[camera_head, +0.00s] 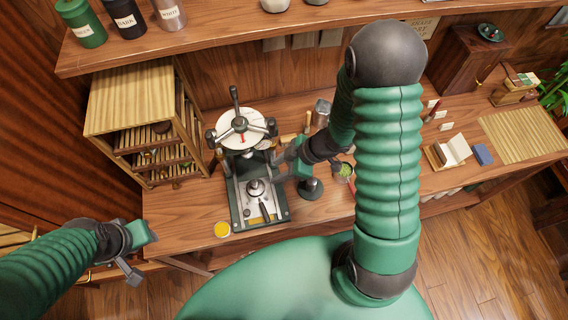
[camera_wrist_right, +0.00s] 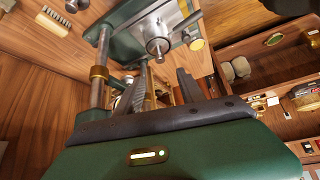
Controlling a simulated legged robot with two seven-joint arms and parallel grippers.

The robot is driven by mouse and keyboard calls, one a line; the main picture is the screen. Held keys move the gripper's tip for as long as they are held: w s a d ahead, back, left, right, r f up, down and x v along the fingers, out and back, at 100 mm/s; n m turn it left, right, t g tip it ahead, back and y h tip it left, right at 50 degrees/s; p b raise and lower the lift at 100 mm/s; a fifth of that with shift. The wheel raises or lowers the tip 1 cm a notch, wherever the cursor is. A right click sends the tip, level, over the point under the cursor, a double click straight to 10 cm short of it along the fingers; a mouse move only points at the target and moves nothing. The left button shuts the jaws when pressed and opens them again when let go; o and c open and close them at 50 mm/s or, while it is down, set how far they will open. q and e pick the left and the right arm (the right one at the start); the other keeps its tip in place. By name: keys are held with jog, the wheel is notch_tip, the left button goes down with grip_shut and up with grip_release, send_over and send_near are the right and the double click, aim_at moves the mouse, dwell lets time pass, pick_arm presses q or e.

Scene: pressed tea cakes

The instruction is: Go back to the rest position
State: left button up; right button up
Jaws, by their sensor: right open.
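My right gripper (camera_head: 280,163) is beside the right side of a green and steel tea press (camera_head: 243,190), with its arm crossing the middle of the head view. In the right wrist view its two grey fingers (camera_wrist_right: 160,80) stand apart with nothing held between them. The press column and a steel cylinder (camera_wrist_right: 157,35) are close beyond the fingers. My left gripper (camera_head: 140,254) is low at the left, in front of the table's front edge, away from the press. Its jaw gap is not clear. My right arm hides part of the table.
A slatted wooden rack (camera_head: 135,100) stands left of the press. A shelf with canisters (camera_head: 80,22) runs above. A yellow disc (camera_head: 222,229) lies at the table front. A dark round stand (camera_head: 311,188) and a small bowl (camera_head: 343,171) are right of the press. A bamboo mat (camera_head: 522,135) lies farther right.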

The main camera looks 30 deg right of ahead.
jog(key=w+d+f+m+t+h+b, duration=0.2)
jog(key=w+d+f+m+h+b, duration=0.25)
jog(key=b, duration=0.55)
pick_arm(q)
jog(key=s+b+x, duration=0.1)
jog(key=b+x, duration=0.2)
jog(key=x, duration=0.5)
jog(key=s+b+x, duration=0.2)
jog(key=b+x, duration=0.1)
jog(key=x, duration=0.5)
jog(key=shift+s+a+f+b, duration=0.25)
jog(key=shift+a+f+b, duration=0.1)
jog(key=shift+a+f, duration=0.1)
pick_arm(e)
jog(key=s+a+f+m+g, duration=0.1)
jog(key=s+a+m, duration=0.1)
jog(key=s, duration=0.3)
jog(key=s+a+f+m+g+h, duration=0.1)
jog(key=s+a+m+g, duration=0.1)
jog(key=s+m, duration=0.2)
jog(key=shift+s+a+m, duration=0.35)
jog(key=shift+s+a, duration=0.05)
jog(key=shift+s, duration=0.05)
